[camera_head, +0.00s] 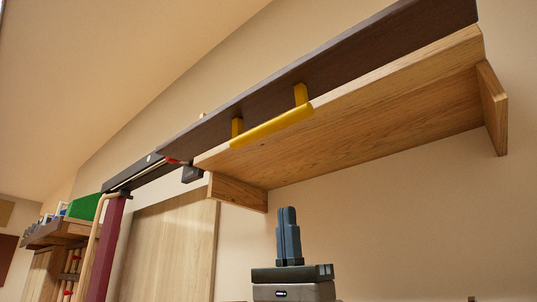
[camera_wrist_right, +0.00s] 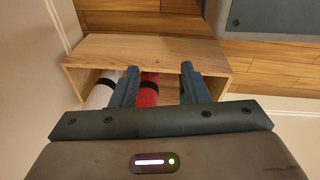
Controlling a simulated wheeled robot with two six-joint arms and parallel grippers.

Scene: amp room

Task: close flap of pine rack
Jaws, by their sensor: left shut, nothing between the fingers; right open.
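The pine rack (camera_head: 380,112) is a light wooden shelf high on the wall, seen from below. Its dark brown flap (camera_head: 380,50) is raised along the upper front edge, standing open. A yellow bar handle (camera_head: 272,127) sits on the flap's lower edge. My left gripper (camera_head: 287,210) is at the bottom middle, below the rack and apart from it. Its blue-grey fingers point up and are shut with nothing between them. My right gripper (camera_wrist_right: 158,72) shows in the right wrist view, open and empty, above a wooden box. The rack's inside is hidden from below.
The open wooden box (camera_wrist_right: 150,48) holds a white roll (camera_wrist_right: 103,92) and a red roll (camera_wrist_right: 148,92). A maroon post (camera_head: 108,245) and a wooden shelf with a green item (camera_head: 84,206) stand at the left. The wall below the rack is clear at the right.

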